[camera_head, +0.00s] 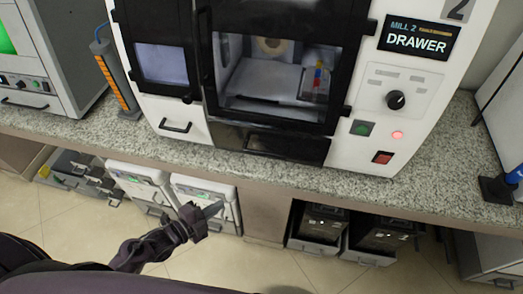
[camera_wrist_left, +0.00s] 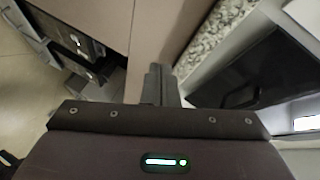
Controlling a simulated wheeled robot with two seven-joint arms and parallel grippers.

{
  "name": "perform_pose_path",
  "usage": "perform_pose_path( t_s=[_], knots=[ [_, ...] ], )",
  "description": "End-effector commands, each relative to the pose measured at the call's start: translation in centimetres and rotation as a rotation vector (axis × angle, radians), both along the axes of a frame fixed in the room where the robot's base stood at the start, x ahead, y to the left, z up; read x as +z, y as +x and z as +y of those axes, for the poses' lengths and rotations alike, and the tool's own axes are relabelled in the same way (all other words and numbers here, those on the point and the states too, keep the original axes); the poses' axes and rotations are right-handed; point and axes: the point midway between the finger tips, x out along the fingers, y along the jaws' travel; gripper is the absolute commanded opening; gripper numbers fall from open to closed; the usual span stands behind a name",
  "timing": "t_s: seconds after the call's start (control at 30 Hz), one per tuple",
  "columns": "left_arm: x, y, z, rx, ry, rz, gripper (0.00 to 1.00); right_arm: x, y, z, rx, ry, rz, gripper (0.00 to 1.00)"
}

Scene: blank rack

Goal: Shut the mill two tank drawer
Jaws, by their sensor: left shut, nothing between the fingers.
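Mill two (camera_head: 406,79) is the white machine on the counter with the "MILL 2 DRAWER" sign. Its dark tank drawer (camera_head: 308,149) is low on the front, below the black-framed window, with a dark handle on its face. I cannot tell how far it stands out. A dark panel with a handle, apparently this drawer (camera_wrist_left: 283,72), shows at right in the left wrist view. My left gripper (camera_head: 213,209) is below the counter edge, left of the drawer and apart from it. Its fingers (camera_wrist_left: 160,82) are shut and empty. My right gripper is not in view.
The granite counter edge (camera_head: 440,193) runs between my left gripper and the mill. White boxes (camera_head: 203,190) stand under the counter near my gripper, and black boxes (camera_head: 378,236) stand farther right. An orange-striped post (camera_head: 117,82) stands left of the mill. Floor is open in front.

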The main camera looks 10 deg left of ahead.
Motion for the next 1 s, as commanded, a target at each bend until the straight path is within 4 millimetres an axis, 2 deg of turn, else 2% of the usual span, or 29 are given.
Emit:
perform_pose_path(
  t_s=[0.03,0.1,0.2,0.27,0.47,0.87,1.0],
  knots=[
    [4.3,0.3,-1.1,-0.079,0.038,-0.125,0.00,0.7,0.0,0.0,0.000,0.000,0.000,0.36],
    [8.6,0.3,-2.4,-0.161,0.082,-0.274,0.00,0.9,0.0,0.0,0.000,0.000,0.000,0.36],
    [12.5,-0.1,-3.7,-0.232,0.120,-0.415,0.00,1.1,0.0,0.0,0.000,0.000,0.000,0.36],
    [13.7,-0.2,-4.2,-0.256,0.131,-0.462,0.00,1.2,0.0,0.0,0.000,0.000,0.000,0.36],
    [14.7,0.9,-5.6,-0.265,0.139,-0.495,0.00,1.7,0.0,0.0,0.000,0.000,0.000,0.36],
    [15.1,6.8,-11.5,-0.263,0.136,-0.490,0.00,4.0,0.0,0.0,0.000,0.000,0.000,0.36],
    [15.2,8.9,-11.5,-0.263,0.139,-0.490,0.00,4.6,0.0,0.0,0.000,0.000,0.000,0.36]
  ],
)
